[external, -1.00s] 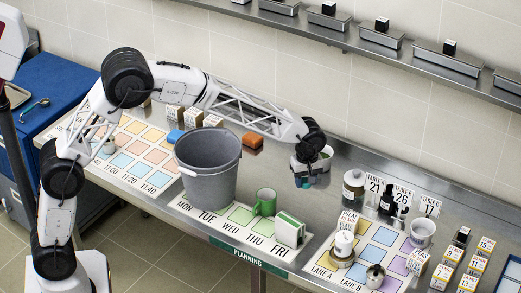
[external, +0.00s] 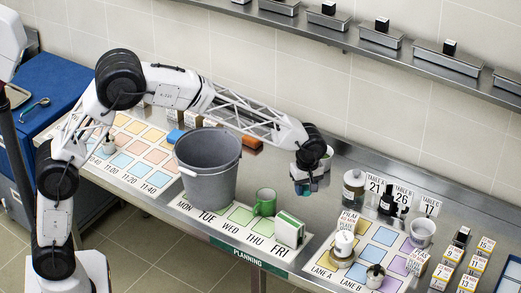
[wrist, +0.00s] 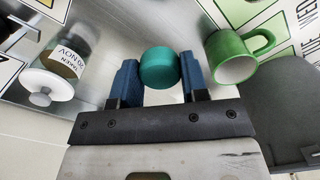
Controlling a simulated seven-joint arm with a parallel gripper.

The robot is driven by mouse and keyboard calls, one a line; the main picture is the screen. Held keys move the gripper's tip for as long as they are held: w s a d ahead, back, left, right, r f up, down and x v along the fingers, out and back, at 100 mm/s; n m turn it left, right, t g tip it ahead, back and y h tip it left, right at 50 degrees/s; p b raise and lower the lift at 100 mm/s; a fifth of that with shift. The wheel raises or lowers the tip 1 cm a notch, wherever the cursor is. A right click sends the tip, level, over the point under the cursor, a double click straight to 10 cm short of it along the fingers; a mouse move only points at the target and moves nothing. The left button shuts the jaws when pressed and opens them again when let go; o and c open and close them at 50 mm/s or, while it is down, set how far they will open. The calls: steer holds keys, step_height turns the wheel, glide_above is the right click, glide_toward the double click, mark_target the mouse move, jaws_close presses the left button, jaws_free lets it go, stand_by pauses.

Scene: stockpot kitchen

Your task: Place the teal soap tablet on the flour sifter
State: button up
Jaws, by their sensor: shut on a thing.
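The teal soap tablet (wrist: 159,68) is a short, round block held between the two blue fingers of my gripper (wrist: 160,82) in the wrist view. In the external view my gripper (external: 310,189) is above the table, right of the grey bucket and behind the green mug, with a bit of teal at its tip. A pale cup-shaped vessel (external: 422,234) stands at the right side of the lane mat; it may be the flour sifter, but I cannot tell for sure. My gripper is well to its left and apart from it.
A grey bucket (external: 207,165), green mug (external: 265,203) and green-white box (external: 290,229) stand left of and in front of my gripper. A labelled jar (external: 353,188), dark bottle (external: 387,202) and number cards stand to the right. The lane mat (external: 385,237) has bare coloured cells.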

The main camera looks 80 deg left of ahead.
steer(key=s+d+r+n, duration=0.1)
steer(key=s+d, duration=0.3)
steer(key=d, duration=0.5)
steer(key=s+d+r+n, duration=0.1)
steer(key=s+d+r, duration=0.2)
steer(key=d, duration=0.7)
steer(key=shift+s+r, duration=0.4)
steer(key=shift+s, duration=0.55)
steer(key=shift+w, duration=0.15)
glide_above(345, 236)
steer(key=shift+f, duration=0.75)
steer(key=shift+f, duration=1.75)
steer(key=shift+f, duration=0.2)
steer(key=o, duration=0.9)
